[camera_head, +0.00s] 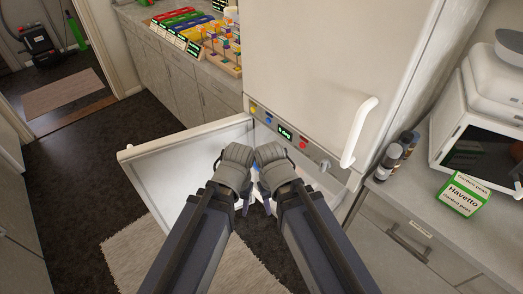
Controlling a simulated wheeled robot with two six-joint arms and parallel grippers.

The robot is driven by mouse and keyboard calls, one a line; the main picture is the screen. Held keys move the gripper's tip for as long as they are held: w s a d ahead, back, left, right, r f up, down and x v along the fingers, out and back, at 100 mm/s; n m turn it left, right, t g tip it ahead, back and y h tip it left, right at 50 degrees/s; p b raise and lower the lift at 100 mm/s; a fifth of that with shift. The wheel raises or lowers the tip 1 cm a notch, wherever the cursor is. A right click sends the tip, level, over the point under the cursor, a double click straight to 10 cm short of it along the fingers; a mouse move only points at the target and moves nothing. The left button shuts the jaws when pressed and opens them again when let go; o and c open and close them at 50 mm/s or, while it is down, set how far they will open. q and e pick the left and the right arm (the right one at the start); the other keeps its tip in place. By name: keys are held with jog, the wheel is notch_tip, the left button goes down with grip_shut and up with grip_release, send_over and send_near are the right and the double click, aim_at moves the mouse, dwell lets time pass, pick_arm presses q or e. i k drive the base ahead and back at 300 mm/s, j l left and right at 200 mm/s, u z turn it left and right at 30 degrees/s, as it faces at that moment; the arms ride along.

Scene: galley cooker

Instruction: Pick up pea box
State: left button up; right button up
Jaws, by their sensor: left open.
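The pea box (464,193), green and white with "Havetto" on its label, rests on the counter at the right, in front of a white microwave. My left gripper (244,204) is low in the middle of the view, well to the left of the box, open and away from it. My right gripper (267,205) is beside the left one, mostly hidden by its own arm; I cannot tell its jaws. Both are over the open white cooker door, and neither touches the pea box.
The cooker door (139,155) stands open under a panel with knobs and a display (285,132). A large white door with a handle (359,133) rises above. Dark jars (391,157) stand left of the microwave (480,133). Colourful toys (222,50) line the back counter.

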aim_at(465, 195)
jog(key=i+j+z, duration=0.15)
jog(key=i, duration=0.15)
jog(key=z, duration=2)
